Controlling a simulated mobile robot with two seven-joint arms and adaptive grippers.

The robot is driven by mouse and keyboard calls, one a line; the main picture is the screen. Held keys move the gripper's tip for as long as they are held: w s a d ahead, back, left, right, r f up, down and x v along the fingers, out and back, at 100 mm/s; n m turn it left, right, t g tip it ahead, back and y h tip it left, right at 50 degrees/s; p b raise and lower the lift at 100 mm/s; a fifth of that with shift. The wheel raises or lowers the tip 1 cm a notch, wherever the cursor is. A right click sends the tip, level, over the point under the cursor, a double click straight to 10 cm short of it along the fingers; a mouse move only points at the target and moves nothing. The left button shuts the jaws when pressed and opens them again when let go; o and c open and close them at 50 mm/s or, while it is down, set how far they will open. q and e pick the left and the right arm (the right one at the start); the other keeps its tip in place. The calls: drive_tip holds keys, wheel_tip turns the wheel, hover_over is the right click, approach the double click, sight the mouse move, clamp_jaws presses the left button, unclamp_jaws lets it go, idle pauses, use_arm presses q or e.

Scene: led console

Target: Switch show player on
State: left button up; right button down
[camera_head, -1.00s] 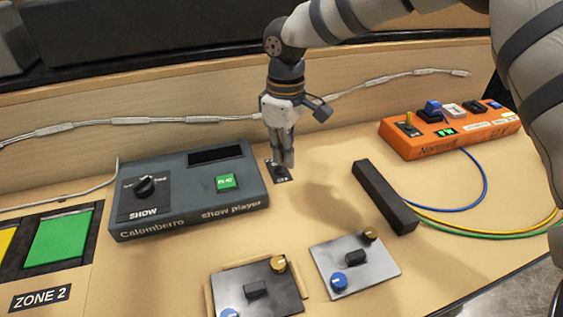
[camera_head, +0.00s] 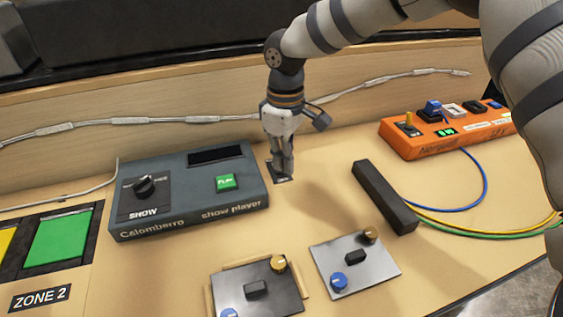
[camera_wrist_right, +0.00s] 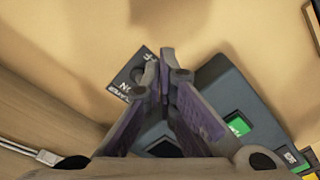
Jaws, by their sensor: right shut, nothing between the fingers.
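The show player (camera_head: 190,190) is a dark grey-blue box on the desk at the left. It has a black SHOW knob (camera_head: 145,186), a green PLAY button (camera_head: 226,182) and a dark display (camera_head: 216,155). A small dark switch plate (camera_head: 284,179) lies on the desk just right of the box. My right gripper (camera_head: 282,176) points down over this plate, shut and empty, and hides most of it. In the wrist view the fingertips (camera_wrist_right: 165,60) meet beside the plate (camera_wrist_right: 130,80), whose printing partly shows. Whether they touch it I cannot tell. My left gripper is not in view.
An orange box (camera_head: 445,135) with switches and cables stands at the right. A black bar (camera_head: 384,195) and two knob panels (camera_head: 353,265) (camera_head: 262,285) lie in front. A green ZONE 2 pad (camera_head: 60,238) is at the left. A white cable (camera_head: 130,121) runs along the back.

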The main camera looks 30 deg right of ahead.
drive_tip(key=shift+f, duration=0.6)
drive_tip(key=shift+w+d+f+b, duration=0.15)
drive_tip(key=shift+w+b, duration=0.4)
drive_tip(key=shift+w, duration=0.5)
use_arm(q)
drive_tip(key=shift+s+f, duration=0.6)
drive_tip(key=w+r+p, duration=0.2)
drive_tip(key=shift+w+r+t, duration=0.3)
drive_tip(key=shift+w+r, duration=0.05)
use_arm(e)
wheel_tip(320, 180, up, 7)
drive_tip(key=shift+s, duration=0.4)
